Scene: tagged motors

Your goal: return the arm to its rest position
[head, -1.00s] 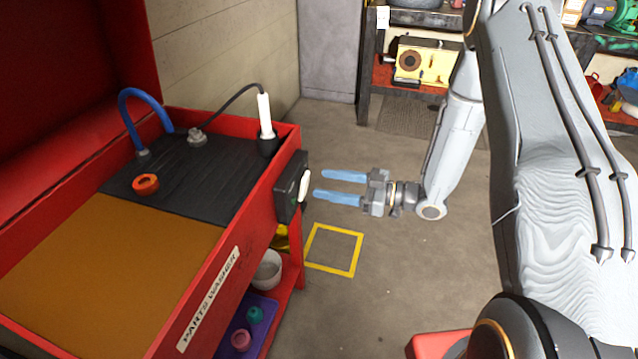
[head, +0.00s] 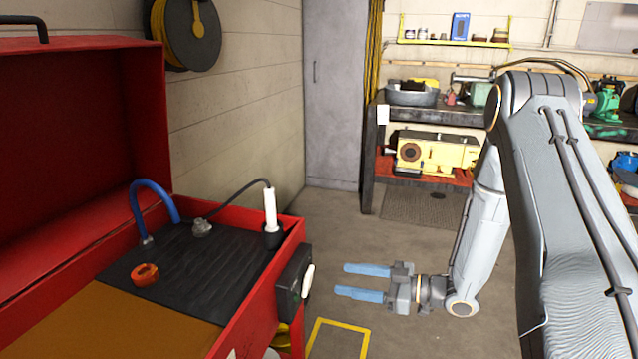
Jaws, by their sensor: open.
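My gripper (head: 362,282) has two blue fingers, spread apart with nothing between them. It points left toward the black switch box (head: 290,283) with a white lever on the side of the red parts washer (head: 235,300). A gap of floor shows between the fingertips and the box. My arm (head: 485,220) reaches down from the right side of the view and bends at a low joint toward the gripper.
The washer's open red lid (head: 80,120) stands at the left. A blue hose (head: 152,200), a white brush (head: 270,210) and an orange ring (head: 144,274) are on its black top. A workbench (head: 375,150) with a yellow machine (head: 432,152) stands behind. Floor between is clear.

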